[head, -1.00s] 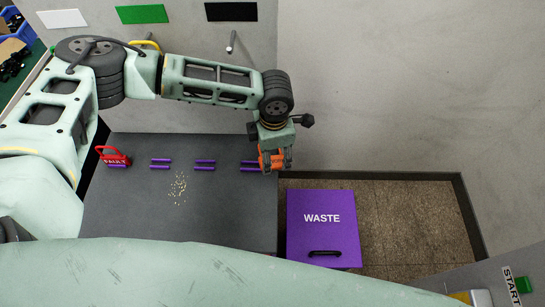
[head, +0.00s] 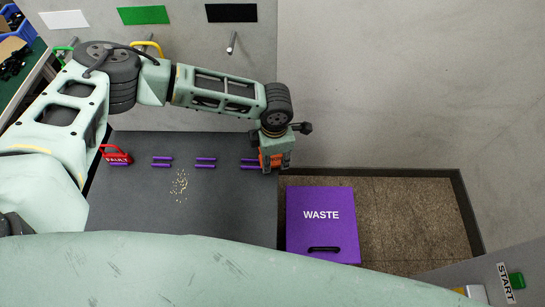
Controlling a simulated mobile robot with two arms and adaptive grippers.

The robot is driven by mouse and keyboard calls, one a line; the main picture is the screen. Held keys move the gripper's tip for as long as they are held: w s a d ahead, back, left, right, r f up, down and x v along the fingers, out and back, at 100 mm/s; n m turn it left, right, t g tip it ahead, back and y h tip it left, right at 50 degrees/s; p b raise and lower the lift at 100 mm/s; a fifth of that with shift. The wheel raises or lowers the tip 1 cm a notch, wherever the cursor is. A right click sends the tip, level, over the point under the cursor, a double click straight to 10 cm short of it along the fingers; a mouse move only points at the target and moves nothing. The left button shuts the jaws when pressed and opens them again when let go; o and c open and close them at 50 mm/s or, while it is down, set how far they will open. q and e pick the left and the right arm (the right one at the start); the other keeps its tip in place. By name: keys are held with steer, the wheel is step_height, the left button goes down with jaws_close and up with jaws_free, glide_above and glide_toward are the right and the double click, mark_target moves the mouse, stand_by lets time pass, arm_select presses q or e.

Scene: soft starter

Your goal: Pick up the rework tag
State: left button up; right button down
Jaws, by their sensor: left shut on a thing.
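An orange tag-like object (head: 267,161), which I take to be the rework tag, is at the right end of the dark grey table. My left gripper (head: 274,168) points down over it and is shut on it, with the fingers hiding part of it. I cannot tell whether the tag still touches the table. My right gripper does not show.
A red FAULT tag (head: 117,157) stands at the table's left, and pairs of purple strips (head: 205,164) line the back of the grey table (head: 225,208). Pale crumbs (head: 180,186) lie in the middle. A purple WASTE bin (head: 322,240) stands to the right.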

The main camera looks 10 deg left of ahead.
mark_target(276, 159)
arm_select(q)
steer(key=shift+c, duration=0.7)
steer(key=shift+r, duration=0.15)
steer(key=shift+r, duration=0.2)
steer(key=r+b, duration=0.2)
steer(key=r, duration=0.1)
steer(key=shift+d+r, duration=0.25)
steer(key=shift+d, duration=0.15)
steer(key=s+d+r+b, duration=0.2)
steer(key=d+r, duration=0.4)
steer(key=d, duration=0.4)
steer(key=shift+d+r+b, duration=0.35)
steer(key=shift+r+b, duration=0.05)
steer(key=shift+b, duration=0.3)
steer(key=shift+s, duration=0.1)
